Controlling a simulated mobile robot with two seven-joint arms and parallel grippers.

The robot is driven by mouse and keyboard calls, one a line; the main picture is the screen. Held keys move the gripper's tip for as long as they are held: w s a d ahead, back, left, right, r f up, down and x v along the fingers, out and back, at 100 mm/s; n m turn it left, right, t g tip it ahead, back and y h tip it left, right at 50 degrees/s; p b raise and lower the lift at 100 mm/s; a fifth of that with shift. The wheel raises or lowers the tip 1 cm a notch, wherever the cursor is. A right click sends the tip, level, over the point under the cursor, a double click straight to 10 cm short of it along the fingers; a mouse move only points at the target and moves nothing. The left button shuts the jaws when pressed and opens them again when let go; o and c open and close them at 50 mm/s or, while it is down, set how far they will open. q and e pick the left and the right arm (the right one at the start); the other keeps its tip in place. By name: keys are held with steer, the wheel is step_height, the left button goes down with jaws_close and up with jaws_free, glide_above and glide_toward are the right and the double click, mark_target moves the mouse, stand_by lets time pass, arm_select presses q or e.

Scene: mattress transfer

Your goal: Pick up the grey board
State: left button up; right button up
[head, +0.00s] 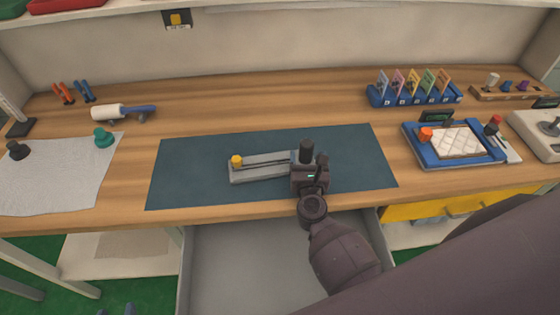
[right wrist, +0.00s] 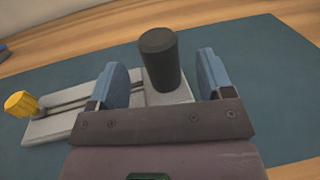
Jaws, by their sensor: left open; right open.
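The grey board (head: 262,172) lies on the dark blue mat. It has a long slot, a yellow knob (head: 236,161) at its left end and an upright black cylindrical knob (head: 306,150) at its right end. My right gripper (head: 308,168) is open, low over the board's right end. In the right wrist view its blue fingers (right wrist: 163,80) stand on either side of the black knob (right wrist: 160,60), with gaps visible. The board (right wrist: 65,117) reaches out to the left there. Only the blue fingertips of my left gripper (head: 116,310) show, apart, at the bottom edge, away from the board.
The blue mat (head: 190,170) is otherwise clear. A grey sheet (head: 60,175) and a lint roller (head: 120,112) are left. A blue card rack (head: 413,96) and a blue tray (head: 415,150) with a white quilted pad (head: 455,142) are right. An open drawer (head: 230,265) is below.

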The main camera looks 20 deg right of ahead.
mark_target(307, 151)
steer(key=shift+x, duration=1.85)
arm_select(q)
steer(key=shift+r, duration=0.2)
arm_select(e)
steer(key=shift+f, duration=0.2)
steer(key=c, duration=1.3)
steer(key=shift+r+p, duration=0.45)
steer(key=shift+r, duration=0.2)
steer(key=shift+c, duration=0.2)
step_height(307, 151, up, 5)
steer(key=shift+r+p, duration=0.15)
steer(key=shift+p, duration=1.1)
step_height(307, 151, up, 3)
steer(key=shift+f, duration=0.1)
arm_select(q)
steer(key=shift+s+r+b, duration=0.35)
steer(key=shift+s+r, duration=0.05)
steer(key=shift+r, duration=0.15)
arm_select(e)
step_height(307, 151, up, 11)
